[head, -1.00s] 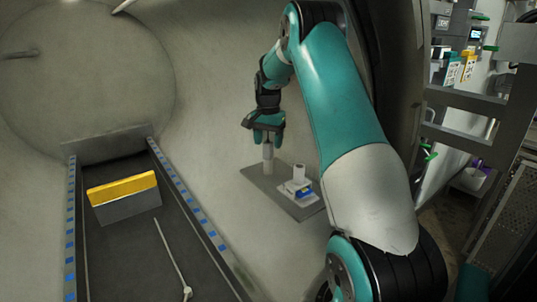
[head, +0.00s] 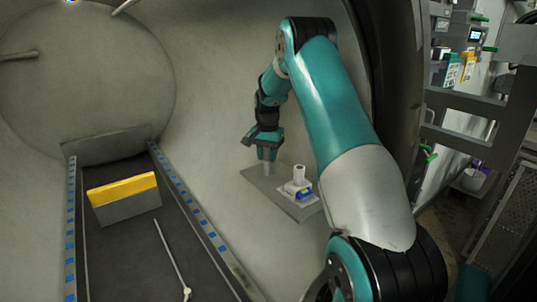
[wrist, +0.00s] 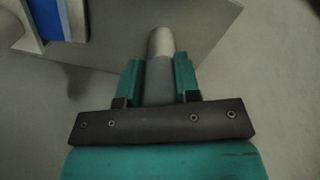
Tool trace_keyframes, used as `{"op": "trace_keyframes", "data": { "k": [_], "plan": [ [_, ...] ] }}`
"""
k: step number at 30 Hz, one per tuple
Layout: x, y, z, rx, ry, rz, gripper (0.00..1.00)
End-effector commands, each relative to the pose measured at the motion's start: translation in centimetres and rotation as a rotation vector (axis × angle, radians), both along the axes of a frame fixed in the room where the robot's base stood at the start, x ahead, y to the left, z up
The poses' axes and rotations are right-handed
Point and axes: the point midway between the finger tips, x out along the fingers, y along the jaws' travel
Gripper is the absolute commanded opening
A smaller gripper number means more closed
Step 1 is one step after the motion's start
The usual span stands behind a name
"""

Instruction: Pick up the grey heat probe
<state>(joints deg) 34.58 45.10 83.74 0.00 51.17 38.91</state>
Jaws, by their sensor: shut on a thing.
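The grey heat probe (head: 267,167) is a small upright cylinder at the left end of a grey shelf plate (head: 284,200). In the wrist view the probe (wrist: 160,43) shows a pale metallic end and a darker grey body. My gripper (head: 266,153) has come down over the probe from above. In the wrist view the teal fingers of my gripper (wrist: 157,78) stand on either side of the darker body and are shut on it. The probe's lower end is at or just over the plate; I cannot tell whether it touches.
A white-and-blue holder (head: 298,189) with a pale cylinder stands on the same plate, right of the probe; its blue and white edge shows in the wrist view (wrist: 55,18). A yellow-topped grey block (head: 125,197) and a thin rod (head: 172,255) lie on the dark track at left.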

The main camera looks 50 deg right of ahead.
Motion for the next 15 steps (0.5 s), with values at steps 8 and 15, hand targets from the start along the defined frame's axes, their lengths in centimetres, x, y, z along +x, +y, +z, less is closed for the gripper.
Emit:
{"op": "trace_keyframes", "data": {
  "k": [8,15],
  "plan": [
    [0.1,0.0,0.7,-0.002,-0.003,0.000,0.03],
    [0.1,-0.1,3.9,-0.003,-0.004,0.000,0.03]
  ]
}}
